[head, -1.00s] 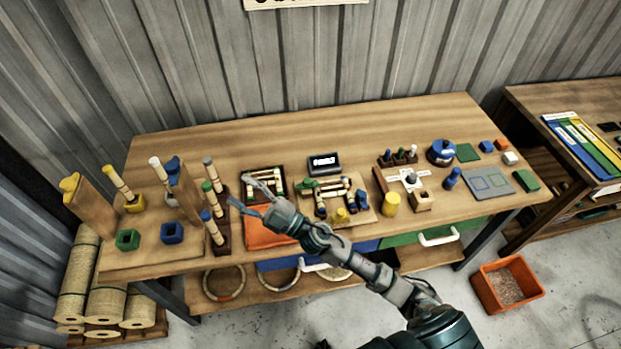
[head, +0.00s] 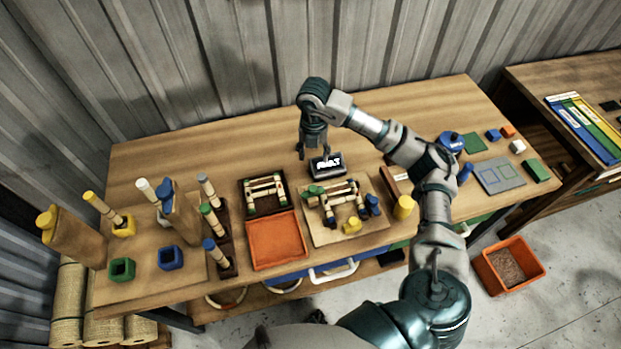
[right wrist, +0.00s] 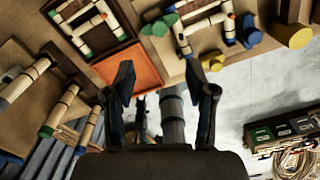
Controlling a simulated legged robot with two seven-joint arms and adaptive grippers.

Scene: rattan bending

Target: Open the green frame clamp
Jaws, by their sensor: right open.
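The green frame clamp (head: 313,190) sits at the upper left of the rattan frame on a wooden board (head: 328,236). It also shows in the right wrist view (right wrist: 160,24), near the top. I cannot tell whether its jaw is open or closed. A yellow clamp (head: 352,225) and a blue clamp (head: 372,204) stand at the frame's lower right. My right gripper (head: 314,156) hangs fingers-down above the table, behind the board and close to the small display. In the right wrist view its two fingers (right wrist: 158,68) are apart with nothing between them. My left gripper is out of view.
A small black display (head: 327,166) stands behind the board. Upright rattan rods (head: 208,190) stand farther left. A yellow cylinder (head: 404,207) is to the right. The table's back strip is mostly clear.

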